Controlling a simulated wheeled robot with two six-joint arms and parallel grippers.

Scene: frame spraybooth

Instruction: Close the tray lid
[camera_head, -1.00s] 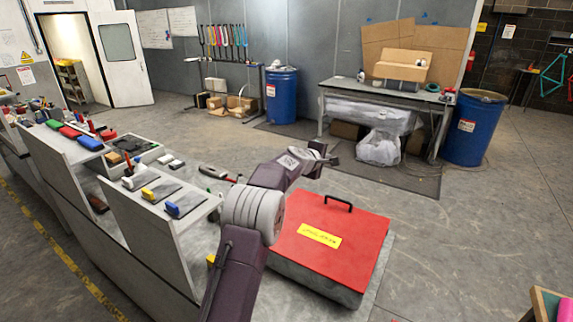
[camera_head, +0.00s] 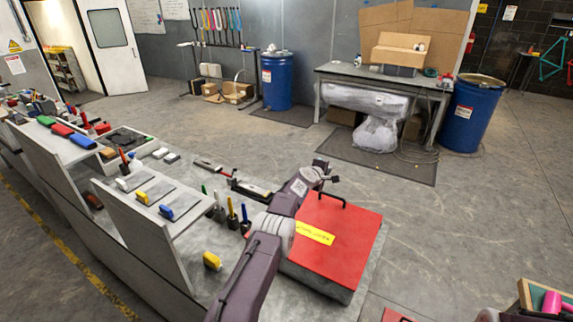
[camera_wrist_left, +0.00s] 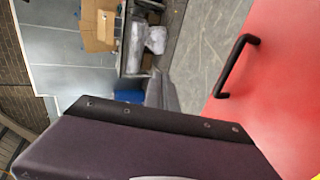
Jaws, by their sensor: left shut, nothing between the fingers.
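The tray lid (camera_head: 337,240) is a flat red panel with a black bar handle (camera_head: 331,197) and a yellow label. It lies down over the grey tray (camera_head: 318,282) and looks closed. The lid and handle also show at the right of the left wrist view (camera_wrist_left: 290,85). My left gripper (camera_head: 331,177) is shut and empty, just beyond the lid's far left corner. I cannot tell whether it touches the lid. My left forearm runs along the tray's left side and hides part of that edge. My right gripper is not in view.
Left of my arm stand several upright tools (camera_head: 230,215) and a yellow block (camera_head: 211,260). A grey shelf stand (camera_head: 150,225) holds coloured blocks. A pink object (camera_head: 551,302) lies in a wooden-edged box at bottom right. The floor beyond the tray is open.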

